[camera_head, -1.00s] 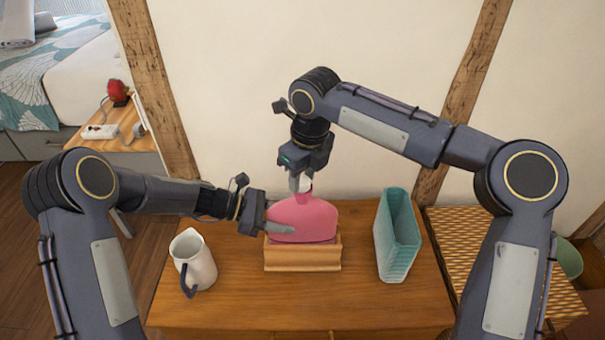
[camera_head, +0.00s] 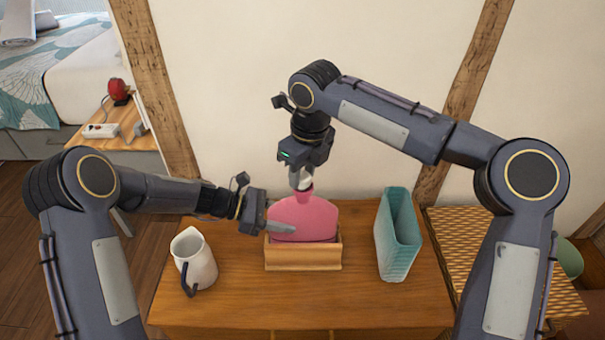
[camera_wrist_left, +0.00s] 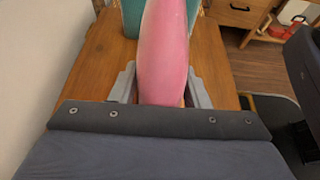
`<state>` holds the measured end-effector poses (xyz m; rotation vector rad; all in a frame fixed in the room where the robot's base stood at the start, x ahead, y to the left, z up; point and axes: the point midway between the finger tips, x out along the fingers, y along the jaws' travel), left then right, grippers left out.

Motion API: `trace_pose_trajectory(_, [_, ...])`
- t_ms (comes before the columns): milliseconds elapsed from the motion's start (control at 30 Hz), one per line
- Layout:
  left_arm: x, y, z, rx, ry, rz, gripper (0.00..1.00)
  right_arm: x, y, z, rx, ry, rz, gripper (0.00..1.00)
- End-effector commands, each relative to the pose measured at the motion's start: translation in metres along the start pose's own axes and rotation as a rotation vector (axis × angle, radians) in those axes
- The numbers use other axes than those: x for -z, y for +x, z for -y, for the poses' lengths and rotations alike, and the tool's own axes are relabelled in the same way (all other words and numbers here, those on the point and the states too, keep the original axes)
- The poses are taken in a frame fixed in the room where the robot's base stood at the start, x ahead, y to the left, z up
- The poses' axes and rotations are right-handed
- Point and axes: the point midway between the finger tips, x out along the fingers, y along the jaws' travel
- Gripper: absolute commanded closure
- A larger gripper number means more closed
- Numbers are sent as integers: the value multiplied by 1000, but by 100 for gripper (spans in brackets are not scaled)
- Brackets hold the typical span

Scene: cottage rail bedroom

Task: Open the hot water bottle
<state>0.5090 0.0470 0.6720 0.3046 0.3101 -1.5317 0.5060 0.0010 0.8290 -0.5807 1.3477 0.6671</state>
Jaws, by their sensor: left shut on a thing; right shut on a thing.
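The pink hot water bottle (camera_head: 304,217) stands upright in a wooden holder (camera_head: 303,257) on the wooden table. My left gripper (camera_head: 283,229) is shut on the bottle's body from the left. In the left wrist view, the bottle (camera_wrist_left: 163,50) sits between the two fingers of my left gripper (camera_wrist_left: 162,88). My right gripper (camera_head: 301,180) points down from above and is shut on the bottle's top, at the stopper and neck. The fingers hide most of the stopper, so I cannot tell whether it has come loose.
A white pitcher (camera_head: 195,262) with a dark handle stands on the table (camera_head: 240,318) at the left. A teal ribbed container (camera_head: 398,240) stands at the right, also seen in the left wrist view (camera_wrist_left: 132,15). The table front is clear. A wall is close behind.

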Motion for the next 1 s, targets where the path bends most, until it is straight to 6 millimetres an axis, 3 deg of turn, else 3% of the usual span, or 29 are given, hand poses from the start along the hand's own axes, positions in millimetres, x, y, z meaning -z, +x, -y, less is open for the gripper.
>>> trace_pose_trajectory(633, [-1,0,0,0,2,3,100,-2,-12,0,-1,0,1,94])
trace_pose_trajectory(1000, [-1,0,0,0,2,3,100,-7,-49,0,-1,0,1,94])
